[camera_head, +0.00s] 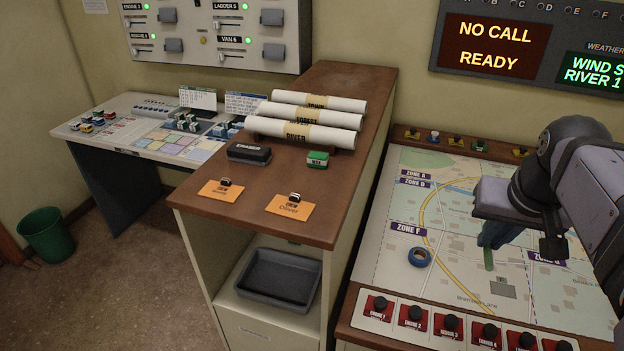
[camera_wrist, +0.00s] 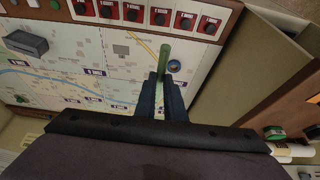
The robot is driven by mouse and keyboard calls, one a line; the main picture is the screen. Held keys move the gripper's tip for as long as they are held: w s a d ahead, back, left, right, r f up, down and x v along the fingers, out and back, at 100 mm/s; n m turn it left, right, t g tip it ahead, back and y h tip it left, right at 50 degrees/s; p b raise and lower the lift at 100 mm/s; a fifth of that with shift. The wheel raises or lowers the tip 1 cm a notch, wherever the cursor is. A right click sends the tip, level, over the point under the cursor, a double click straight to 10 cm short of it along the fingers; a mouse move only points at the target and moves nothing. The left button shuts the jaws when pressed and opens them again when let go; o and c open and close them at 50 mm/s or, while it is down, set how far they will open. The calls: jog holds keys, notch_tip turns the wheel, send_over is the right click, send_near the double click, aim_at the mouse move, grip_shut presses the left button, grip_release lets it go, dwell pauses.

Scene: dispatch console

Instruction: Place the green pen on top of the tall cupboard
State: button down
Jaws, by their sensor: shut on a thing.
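The green pen (camera_head: 488,260) is upright between the blue fingers of my gripper (camera_head: 490,243), above the map table. In the wrist view the pen (camera_wrist: 163,62) sticks out past the shut fingertips (camera_wrist: 161,80). Its upper part is hidden by the fingers. The tall cupboard (camera_head: 350,88) stands left of the map table, with a brown wooden top. Its top edge also shows at the right of the wrist view (camera_wrist: 292,118). My gripper is to the right of the cupboard. I cannot tell whether the pen's lower end touches the map.
On the cupboard top lie rolled maps (camera_head: 305,133), a black eraser (camera_head: 249,153), a green-and-white item (camera_head: 317,159) and two orange tags (camera_head: 290,205). Bare wood shows between them and at the back. Blue tape (camera_head: 420,257) lies on the map; red buttons (camera_head: 414,316) line its front.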

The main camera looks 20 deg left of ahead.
notch_tip(320, 180, up, 14)
jog(key=w+a+r+n+p, duration=0.25)
jog(key=w+a+p, duration=0.2)
jog(key=a, duration=0.25)
jog(key=n+g+y+p, duration=0.1)
jog(key=n+y+p, duration=0.2)
jog(key=n+p, duration=0.55)
send_over(311, 182)
jog(key=s+d+p, duration=0.1)
jog(key=shift+f+m, duration=1)
jog(key=shift+f, duration=2.4)
jog(key=shift+s+d, duration=0.1)
jog(key=shift+f, duration=0.15)
jog(key=shift+f+p, duration=1.45)
jog(key=shift+f, duration=3.4)
